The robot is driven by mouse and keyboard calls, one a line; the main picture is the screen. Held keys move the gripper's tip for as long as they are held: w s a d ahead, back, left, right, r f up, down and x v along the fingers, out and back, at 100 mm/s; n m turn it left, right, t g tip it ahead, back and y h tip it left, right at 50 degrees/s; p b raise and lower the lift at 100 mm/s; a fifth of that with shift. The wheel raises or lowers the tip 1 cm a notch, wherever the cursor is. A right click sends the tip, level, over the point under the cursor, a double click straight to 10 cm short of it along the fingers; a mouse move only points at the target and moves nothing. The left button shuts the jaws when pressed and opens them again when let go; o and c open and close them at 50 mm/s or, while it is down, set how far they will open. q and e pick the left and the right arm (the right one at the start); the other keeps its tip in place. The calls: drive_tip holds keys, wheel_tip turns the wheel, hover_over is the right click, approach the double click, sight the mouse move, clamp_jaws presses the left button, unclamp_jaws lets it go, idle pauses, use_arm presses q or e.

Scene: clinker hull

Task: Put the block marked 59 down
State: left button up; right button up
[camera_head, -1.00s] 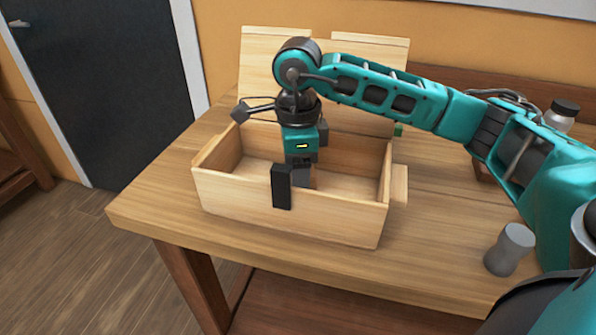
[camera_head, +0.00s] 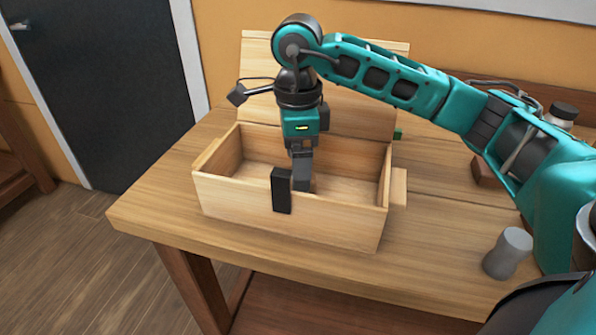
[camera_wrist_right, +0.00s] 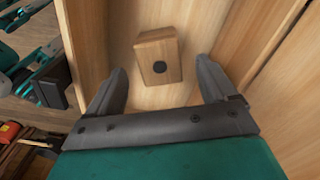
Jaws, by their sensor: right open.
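The open wooden box (camera_head: 285,222) stands on the table, with a black piece (camera_head: 281,190) at its front wall. My right gripper (camera_head: 302,182) points down into the box. In the right wrist view its two fingers (camera_wrist_right: 160,88) are spread apart with nothing between their tips. A wooden block (camera_wrist_right: 157,56) with a dark round spot lies on the box floor beyond the fingertips, clear of both. No number can be read on it. In the head view the block is mostly hidden behind the gripper. My left gripper is not in view.
The box's raised lid (camera_head: 365,75) stands behind it. A grey cylinder (camera_head: 508,253) stands at the table's right front. A dark-capped jar (camera_head: 563,113) is at the back right, partly behind my arm. The table left of the box is clear.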

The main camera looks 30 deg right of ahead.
use_arm(q)
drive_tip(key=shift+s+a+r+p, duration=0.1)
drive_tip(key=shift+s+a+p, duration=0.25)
drive_tip(key=shift+p, duration=0.3)
use_arm(e)
wheel_tip(320, 180, up, 8)
drive_tip(key=shift+r, duration=0.2)
